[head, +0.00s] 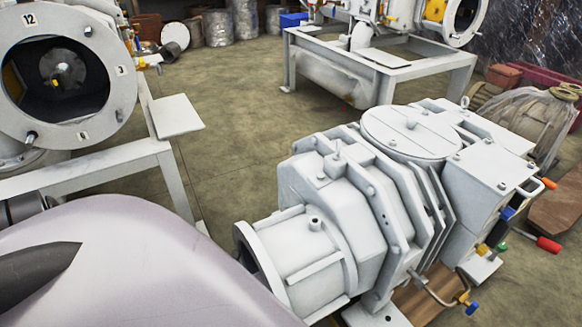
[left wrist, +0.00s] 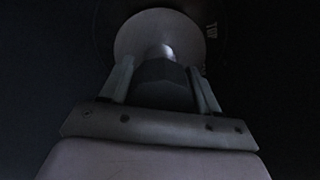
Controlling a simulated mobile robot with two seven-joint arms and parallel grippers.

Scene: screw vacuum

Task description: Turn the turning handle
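The white screw vacuum pump (head: 400,190) stands in the right half of the head view. On its right side are a red-ended handle (head: 548,244) and an orange-ended handle (head: 548,183); I cannot tell which is the turning handle. In the dark left wrist view, the two fingers of my left gripper (left wrist: 163,80) stand apart. A dark faceted block (left wrist: 163,90) fills the space between them; I cannot tell whether it is gripped. A pale disc (left wrist: 135,35) with a bright spot lies just beyond. My grippers do not show in the head view.
A flanged machine (head: 25,140) marked 12 and 3 stands on a frame at left. A second frame (head: 330,50) carries a machine at the back. A wrapped item (head: 530,115) lies at the far right. Open floor (head: 245,110) lies between them. My smooth grey body fills the lower left.

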